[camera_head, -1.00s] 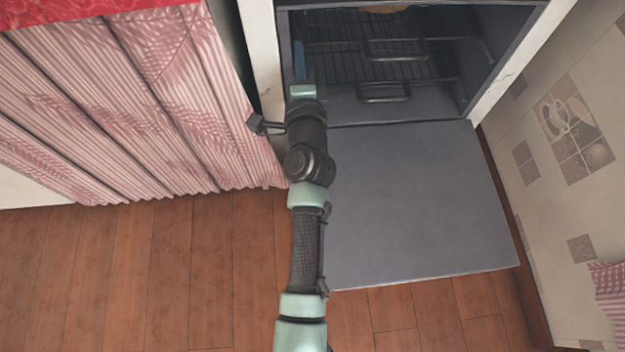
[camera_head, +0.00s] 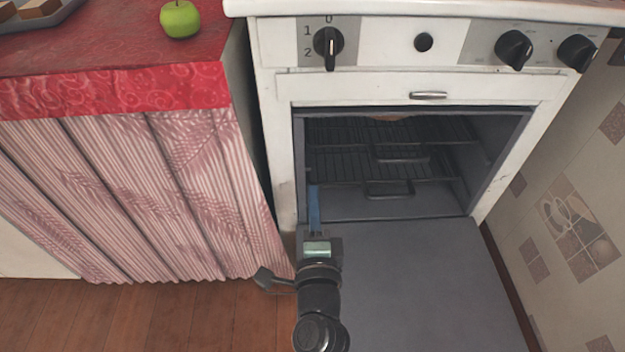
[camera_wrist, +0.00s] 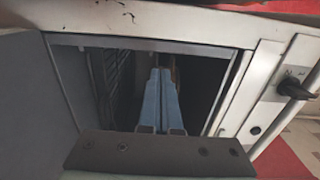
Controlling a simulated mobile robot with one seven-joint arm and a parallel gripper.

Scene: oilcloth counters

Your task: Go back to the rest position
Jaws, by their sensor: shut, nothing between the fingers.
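My gripper (camera_head: 314,208) has blue fingers and is shut with nothing between them. In the head view it is at the left side of the open oven (camera_head: 385,205), in front of the cavity and above the lowered door (camera_head: 425,285). In the wrist view the blue fingers (camera_wrist: 160,100) lie together and point toward the dark oven opening. The oven racks (camera_head: 350,135) show inside. Part of something brownish (camera_head: 388,117) shows at the top of the cavity; most of it is hidden.
A counter with a red oilcloth (camera_head: 120,95) and pink striped curtain (camera_head: 130,190) stands at the left. A green apple (camera_head: 180,19) and part of a tray (camera_head: 62,18) are on it. A tiled wall (camera_head: 590,170) is close on the right. Wooden floor (camera_head: 140,320) is clear at lower left.

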